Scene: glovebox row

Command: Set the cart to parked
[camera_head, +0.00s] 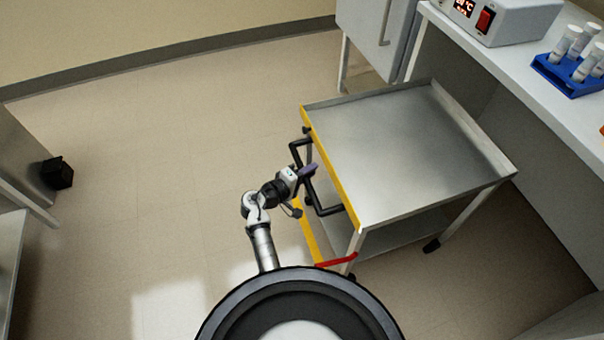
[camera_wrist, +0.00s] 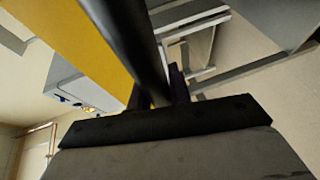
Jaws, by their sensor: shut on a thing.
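The cart (camera_head: 420,150) is a steel trolley with a bare top shelf, a lower shelf and a yellow edge (camera_head: 330,165) on its left side. A black bar handle (camera_head: 326,212) sticks out from that yellow edge. My gripper (camera_head: 308,172) is at the handle and shut on its bar. In the wrist view the dark handle bar (camera_wrist: 135,40) runs down between the fingers of my gripper (camera_wrist: 160,95), beside the yellow edge (camera_wrist: 75,35). The fingertips are partly hidden by the bar.
A bench (camera_head: 520,75) stands along the right, with a blue tube rack (camera_head: 567,76) and a white device with a red switch (camera_head: 484,20). A grey cabinet (camera_head: 365,35) is behind the cart. A red strip (camera_head: 337,261) is at the cart's near lower corner.

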